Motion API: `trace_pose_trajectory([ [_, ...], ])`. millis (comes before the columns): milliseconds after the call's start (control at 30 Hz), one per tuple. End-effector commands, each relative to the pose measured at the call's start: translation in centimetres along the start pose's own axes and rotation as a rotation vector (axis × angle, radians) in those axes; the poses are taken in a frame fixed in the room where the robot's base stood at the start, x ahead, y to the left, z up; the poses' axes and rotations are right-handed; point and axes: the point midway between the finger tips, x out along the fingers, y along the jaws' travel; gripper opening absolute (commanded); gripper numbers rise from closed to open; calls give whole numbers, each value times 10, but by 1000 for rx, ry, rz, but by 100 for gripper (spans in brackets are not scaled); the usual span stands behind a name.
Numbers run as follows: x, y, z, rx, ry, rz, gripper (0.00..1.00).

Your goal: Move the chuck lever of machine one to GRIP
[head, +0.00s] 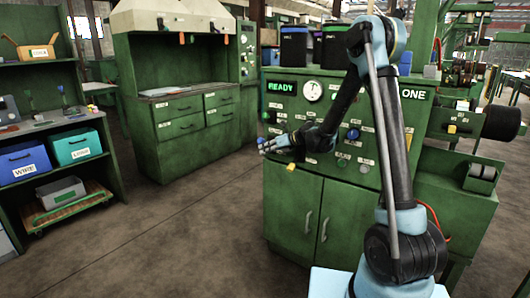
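Machine one (385,157) is the green cabinet at the centre right, with a lit READY sign (281,87), a round gauge (312,90) and the word ONE (413,94). Its front panel carries several small labelled knobs and levers. A blue knob (353,134) and a yellow piece (291,167) stand out. I cannot tell which control is the chuck lever; the labels are too small to read, and my arm hides part of the panel. My gripper (263,147) is at the panel's left edge, pointing left. Its fingers are too small to show whether they are apart or closed.
A green workbench (190,115) with drawers stands to the left. A shelf at far left holds a blue WIRE bin (24,163) and a teal bin (77,147). Dark bins (295,46) stand on the machine. The floor (190,225) in front is clear.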

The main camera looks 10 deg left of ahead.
Motion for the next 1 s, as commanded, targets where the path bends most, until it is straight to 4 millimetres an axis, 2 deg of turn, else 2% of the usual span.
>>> trace_pose_trajectory([
  [67,2,-1,-2,2,-5,-1,0],
  [367,13,-6,-37,4,1,-4,0],
  [800,-59,-12,-36,5,1,-6,0],
  [1000,-82,-13,-36,4,1,-5,0],
])
